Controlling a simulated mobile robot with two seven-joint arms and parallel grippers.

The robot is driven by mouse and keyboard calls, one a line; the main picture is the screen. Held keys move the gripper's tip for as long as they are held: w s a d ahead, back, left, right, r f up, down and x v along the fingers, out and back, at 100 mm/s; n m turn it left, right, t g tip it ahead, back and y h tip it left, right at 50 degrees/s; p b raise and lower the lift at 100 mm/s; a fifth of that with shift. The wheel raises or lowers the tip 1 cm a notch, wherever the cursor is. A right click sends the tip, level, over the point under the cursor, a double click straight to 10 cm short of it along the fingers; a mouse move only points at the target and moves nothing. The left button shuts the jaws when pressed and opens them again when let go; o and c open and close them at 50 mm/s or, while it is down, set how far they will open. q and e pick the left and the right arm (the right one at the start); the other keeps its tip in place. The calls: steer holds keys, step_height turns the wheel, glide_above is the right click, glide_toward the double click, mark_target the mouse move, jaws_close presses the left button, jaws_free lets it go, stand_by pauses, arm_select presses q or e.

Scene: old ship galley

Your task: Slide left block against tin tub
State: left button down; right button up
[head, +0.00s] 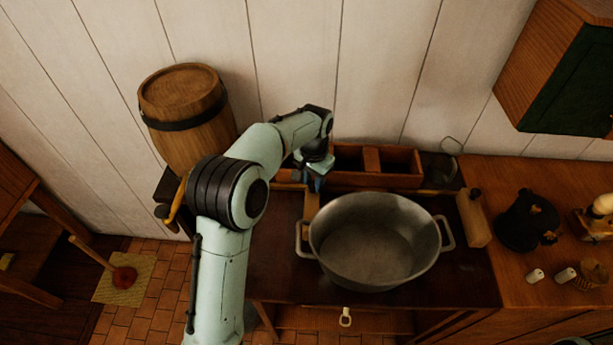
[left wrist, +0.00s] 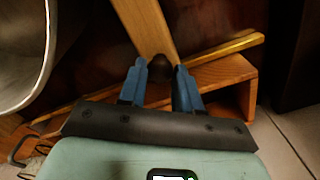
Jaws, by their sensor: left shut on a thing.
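The tin tub (head: 375,240), grey with two side handles, stands on a dark board; its side also shows in the left wrist view (left wrist: 22,45). The left block (left wrist: 146,22) is a light wooden bar with a dark knob (left wrist: 160,66). My left gripper (left wrist: 160,72) is shut on this knob, with the fingers on either side of it. A dark gap shows between block and tub in the left wrist view. In the head view my left gripper (head: 316,180) is behind and left of the tub, and my arm hides part of the block.
A similar right block (head: 473,218) with a dark knob stands right of the tub. A wooden box (head: 400,168) lies behind the tub near the wall. A barrel (head: 190,115) is at left. A black kettle (head: 525,222) and small items stand on the right counter.

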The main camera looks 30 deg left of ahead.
arm_select(q)
steer(key=shift+s+a, duration=0.1)
steer(key=shift+a, duration=0.1)
arm_select(e)
steer(key=shift+s+a, duration=0.15)
steer(key=shift+a, duration=0.05)
arm_select(q)
steer(key=c, duration=0.8)
jaws_free()
steer(key=shift+r, duration=0.1)
step_height(320, 180, up, 13)
steer(key=shift+r+p, duration=0.15)
steer(key=shift+p, duration=0.9)
arm_select(e)
steer(key=w+r, duration=0.3)
arm_select(q)
steer(key=shift+s, duration=0.1)
arm_select(e)
steer(key=shift+s+f, duration=0.1)
steer(key=shift+s, duration=0.05)
